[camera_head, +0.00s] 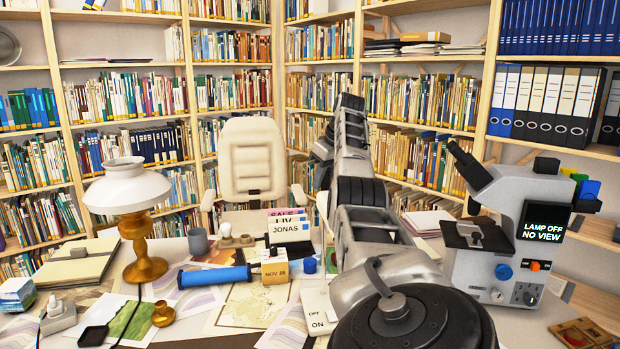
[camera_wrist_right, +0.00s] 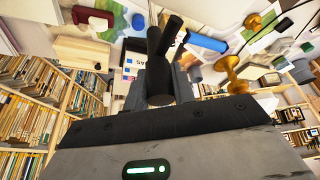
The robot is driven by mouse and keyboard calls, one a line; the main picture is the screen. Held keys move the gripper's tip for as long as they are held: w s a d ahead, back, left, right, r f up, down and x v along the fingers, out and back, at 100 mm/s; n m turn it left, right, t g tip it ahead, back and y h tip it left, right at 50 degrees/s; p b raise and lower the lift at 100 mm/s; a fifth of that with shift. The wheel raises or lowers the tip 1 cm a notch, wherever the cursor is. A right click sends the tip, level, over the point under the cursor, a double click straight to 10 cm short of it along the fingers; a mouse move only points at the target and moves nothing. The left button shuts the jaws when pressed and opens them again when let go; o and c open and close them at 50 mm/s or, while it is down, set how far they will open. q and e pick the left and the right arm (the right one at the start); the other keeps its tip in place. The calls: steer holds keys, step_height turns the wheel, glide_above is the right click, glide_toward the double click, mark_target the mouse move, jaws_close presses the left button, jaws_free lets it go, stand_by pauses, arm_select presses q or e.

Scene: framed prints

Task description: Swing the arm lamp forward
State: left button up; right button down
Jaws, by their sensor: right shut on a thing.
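My right gripper (camera_head: 322,160) is at the far end of my grey arm in the head view, above the desk and right of the cream chair. Its jaws are mostly hidden there. In the right wrist view my right gripper (camera_wrist_right: 160,98) is shut on a dark cylindrical part, seemingly of the arm lamp (camera_wrist_right: 158,72). A second dark bar slants off from this part. My left gripper is not in view.
A brass lamp with a white shade (camera_head: 128,200) stands on the left of the desk. Bookshelves (camera_head: 130,95) line the walls.

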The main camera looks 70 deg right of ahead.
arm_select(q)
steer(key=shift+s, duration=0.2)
arm_select(e)
steer(key=c, duration=1.2)
jaws_free()
steer(key=shift+o, duration=0.2)
steer(key=shift+r, duration=0.15)
arm_select(q)
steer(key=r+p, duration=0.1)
steer(key=p, duration=0.1)
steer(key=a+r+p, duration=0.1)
steer(key=p, duration=0.1)
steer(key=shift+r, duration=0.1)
arm_select(e)
steer(key=v, duration=1.5)
steer(key=shift+r, duration=0.3)
steer(key=shift+s, duration=0.15)
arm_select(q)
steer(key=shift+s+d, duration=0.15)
